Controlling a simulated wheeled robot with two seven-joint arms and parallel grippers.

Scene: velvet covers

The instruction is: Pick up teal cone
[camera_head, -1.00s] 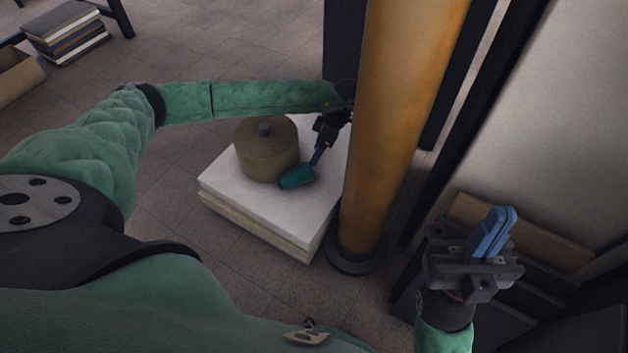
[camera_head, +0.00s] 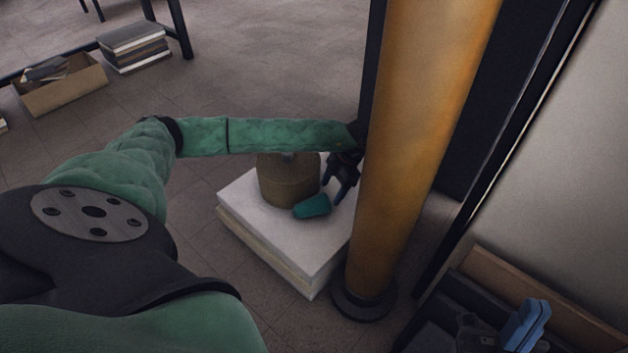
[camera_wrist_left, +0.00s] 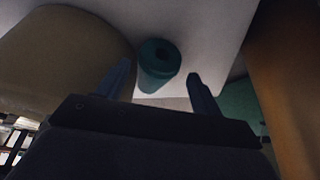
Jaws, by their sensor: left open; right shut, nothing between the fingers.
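The teal cone (camera_head: 312,206) lies on its side on the white block (camera_head: 265,224), right in front of the brown round container. In the left wrist view the cone (camera_wrist_left: 158,62) shows its hollow round end, ahead of and between my open fingertips. My left gripper (camera_head: 338,190) is open and empty, just right of the cone and apart from it; it also shows in the left wrist view (camera_wrist_left: 158,82).
The brown container (camera_head: 289,181) stands on the block close left of the cone. A thick orange pillar (camera_head: 420,130) rises close right of my left gripper. Books (camera_head: 133,45) and a cardboard box (camera_head: 62,92) lie at the upper left. Bare floor lies left of the block.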

